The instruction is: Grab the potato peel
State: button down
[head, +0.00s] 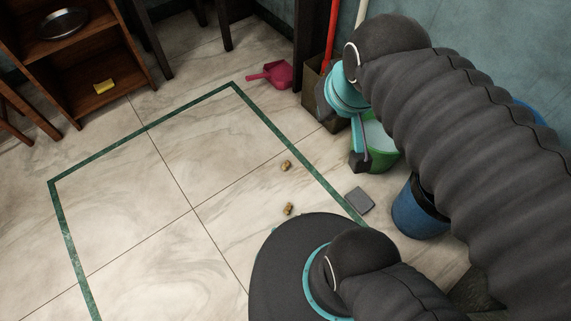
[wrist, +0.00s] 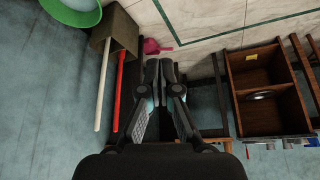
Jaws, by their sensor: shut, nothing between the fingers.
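Two small brown lumps lie apart on the marble floor in the head view, an upper one (head: 286,165) and a lower one (head: 289,208). They look like potato peel, but are too small to be sure. Neither shows in the wrist view. My gripper (wrist: 160,68) is shut and empty in the wrist view, its fingertips together. In the head view my arm reaches in from the right, and its end is raised over the bins, to the right of both lumps and not touching them.
A grey flat block (head: 360,200) lies right of the lumps. A pink dustpan (head: 273,74), a brown bin (head: 312,90), a green bucket (head: 383,158) and a blue bin (head: 418,212) stand along the right. A wooden shelf (head: 100,100) is at upper left.

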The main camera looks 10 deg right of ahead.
aim_at(287, 165)
jog(key=k, duration=0.5)
jog(key=u, duration=1.15)
jog(key=i, duration=3.45)
jog(key=z, duration=3.5)
